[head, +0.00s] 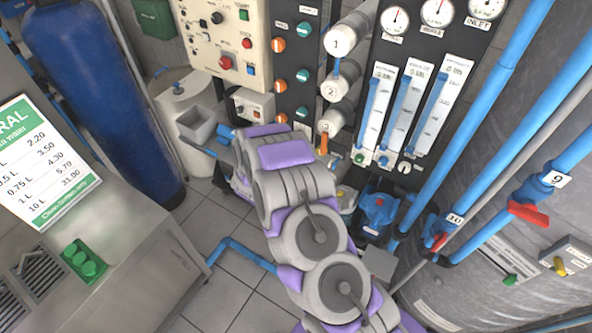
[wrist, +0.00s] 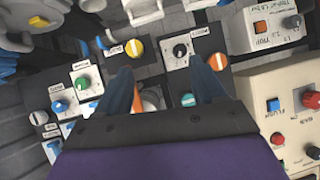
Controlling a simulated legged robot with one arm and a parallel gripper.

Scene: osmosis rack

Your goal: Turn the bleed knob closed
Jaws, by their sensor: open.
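I cannot read a label that marks the bleed knob. In the wrist view a black round knob (wrist: 180,50) on a white plate lies just beyond and between my fingertips. A yellow knob (wrist: 134,48) is left of it, and a green knob (wrist: 82,83) on a white plate is farther left. In the head view my arm hides the gripper.
A control box (wrist: 293,115) with buttons and knobs is close on the right in the wrist view. In the head view, pipes (head: 490,130) and a grey tank (head: 500,190) crowd the right.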

